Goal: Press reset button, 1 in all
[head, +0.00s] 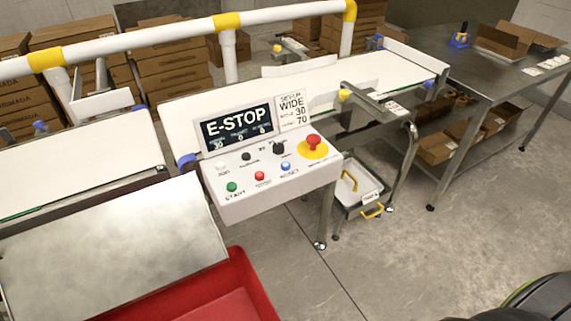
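The control panel (268,190) is a white sloped box on a post at the middle of the head view. Its blue button (285,166) sits at the right of the lower row, with a label that seems to read RESET. Beside it are a red button (259,176) and a green button (232,187) labelled START. A red mushroom emergency stop (313,141) on a yellow disc is at the upper right. The display (238,127) reads E-STOP. Neither of my grippers shows in this view.
White conveyor belts (315,82) run behind the panel, with a white and yellow guard rail (180,33) above. A red bin (215,290) and metal chute (110,250) are at the lower left. A steel table (490,70) stands at the right.

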